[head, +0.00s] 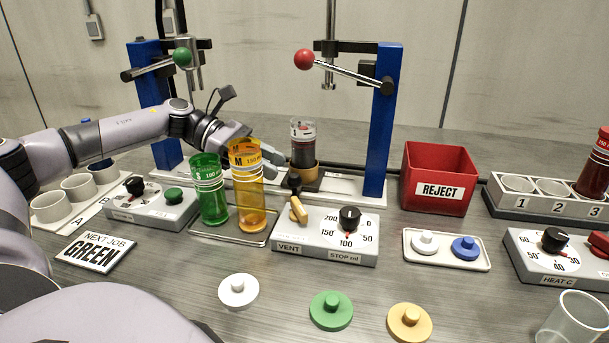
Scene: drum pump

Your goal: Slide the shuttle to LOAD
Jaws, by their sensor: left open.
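The shuttle (313,184) appears to be the dark plate on the white rail (345,193), below the post with the red-knobbed lever (304,59). It carries a brown cup holding a clear cylinder (303,143) with dark contents. A small dark knob (294,182) stands at its front left. No LOAD label is readable. My left gripper (272,161) is open, just left of the cup and cylinder, behind the amber tube (247,190). Its fingertips are partly hidden, and I cannot tell whether they touch the shuttle. My right gripper is not in view.
The VENT and STOP box (322,246) stands before the rail. A red REJECT bin (438,180) is to the right. Loose round caps lie in front.

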